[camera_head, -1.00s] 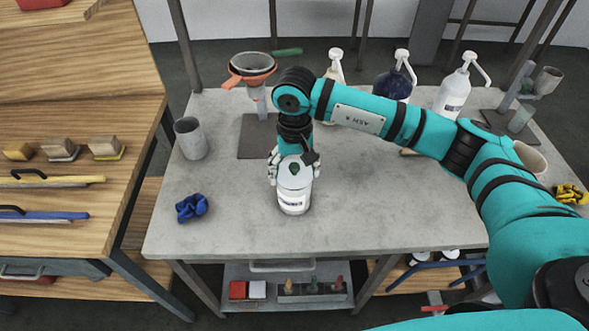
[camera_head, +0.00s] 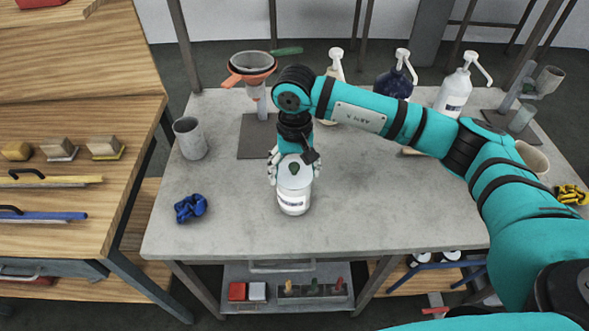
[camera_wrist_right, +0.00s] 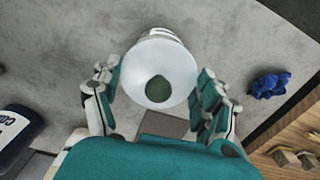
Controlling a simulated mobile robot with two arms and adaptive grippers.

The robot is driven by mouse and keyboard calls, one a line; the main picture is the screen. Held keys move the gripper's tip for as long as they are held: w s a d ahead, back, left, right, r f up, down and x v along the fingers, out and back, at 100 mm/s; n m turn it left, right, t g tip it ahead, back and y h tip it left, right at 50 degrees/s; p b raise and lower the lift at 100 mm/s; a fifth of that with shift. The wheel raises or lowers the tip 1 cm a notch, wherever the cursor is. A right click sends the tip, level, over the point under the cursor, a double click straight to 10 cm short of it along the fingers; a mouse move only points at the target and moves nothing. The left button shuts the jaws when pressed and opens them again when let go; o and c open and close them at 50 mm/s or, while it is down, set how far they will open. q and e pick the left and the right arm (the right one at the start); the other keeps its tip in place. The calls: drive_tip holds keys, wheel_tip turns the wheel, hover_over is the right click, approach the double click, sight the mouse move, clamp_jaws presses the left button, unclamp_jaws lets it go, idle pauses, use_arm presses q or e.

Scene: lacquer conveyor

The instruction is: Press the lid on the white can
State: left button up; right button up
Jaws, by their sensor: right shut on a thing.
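The white can (camera_head: 293,206) stands upright on the grey table, with a dark label band. A whitish round lid (camera_head: 294,179) with a green spot sits over its top; in the wrist view the lid (camera_wrist_right: 172,70) hides most of the can (camera_wrist_right: 168,32). My right gripper (camera_head: 294,168) reaches down from above, its fingers on both sides of the lid, shut on it. In the wrist view the fingers of the right gripper (camera_wrist_right: 160,92) flank the lid. Whether the lid is fully seated cannot be told. My left gripper is not in view.
A funnel stand (camera_head: 252,72) and pump bottles (camera_head: 453,95) stand behind. A yellow cloth (camera_head: 570,195) is at the right. The table front is clear.

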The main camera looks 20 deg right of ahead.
idle(0.3)
drive_tip(key=o, duration=1)
drive_tip(key=shift+c, duration=0.2)
drive_tip(key=shift+r, duration=0.1)
drive_tip(key=shift+r+p, duration=1.1)
drive_tip(key=shift+r, duration=2.35)
clamp_jaws()
